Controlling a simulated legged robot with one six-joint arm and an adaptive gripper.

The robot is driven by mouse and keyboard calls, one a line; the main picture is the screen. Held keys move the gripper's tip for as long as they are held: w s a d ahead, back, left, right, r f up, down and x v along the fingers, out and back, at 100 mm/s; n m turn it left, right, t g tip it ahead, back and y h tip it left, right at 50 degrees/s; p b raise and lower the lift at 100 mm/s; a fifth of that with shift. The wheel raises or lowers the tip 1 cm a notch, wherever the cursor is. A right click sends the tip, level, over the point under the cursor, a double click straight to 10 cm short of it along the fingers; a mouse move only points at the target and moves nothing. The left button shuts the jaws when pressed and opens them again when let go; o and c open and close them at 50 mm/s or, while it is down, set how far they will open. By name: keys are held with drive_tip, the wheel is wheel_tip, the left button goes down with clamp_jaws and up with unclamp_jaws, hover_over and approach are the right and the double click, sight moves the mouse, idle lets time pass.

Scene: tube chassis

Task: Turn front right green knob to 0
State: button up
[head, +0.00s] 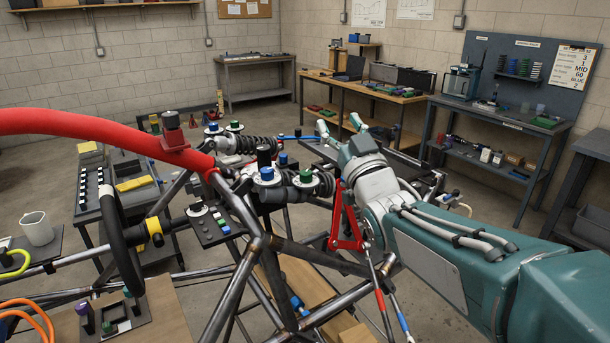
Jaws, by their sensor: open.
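A green knob (306,176) sits on a pale round dial on the nearer shock absorber, in the middle of the head view. A blue knob (266,173) is on a similar dial just left of it. Another green knob (234,125) and a blue knob (213,127) are on the farther shock absorber. My gripper (340,125) is open and empty, its two fingers spread and pointing away from the camera. It appears above and right of the nearer green knob, apart from it in the picture. The dial markings are too small to read.
The tube chassis (240,277) fills the middle, with a red padded tube (90,125) at left. A red bracket (346,230) is close beside my arm. A steering wheel (118,240) and trays of parts are at left. Workbenches (362,86) line the back.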

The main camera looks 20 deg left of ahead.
sight(310, 178)
drive_tip(key=s+d+f+n+g+y, duration=0.1)
drive_tip(key=s+f+g, duration=0.1)
drive_tip(key=f+g, duration=0.3)
drive_tip(key=s+d+f+n+g, duration=0.1)
drive_tip(key=s+f+n+g, duration=0.15)
drive_tip(key=f, duration=0.35)
drive_tip(key=shift+m+g, duration=0.45)
drive_tip(key=x, duration=1)
drive_tip(key=shift+w+a+f, duration=0.1)
drive_tip(key=shift+a, duration=0.05)
drive_tip(key=shift+c, duration=0.4)
clamp_jaws()
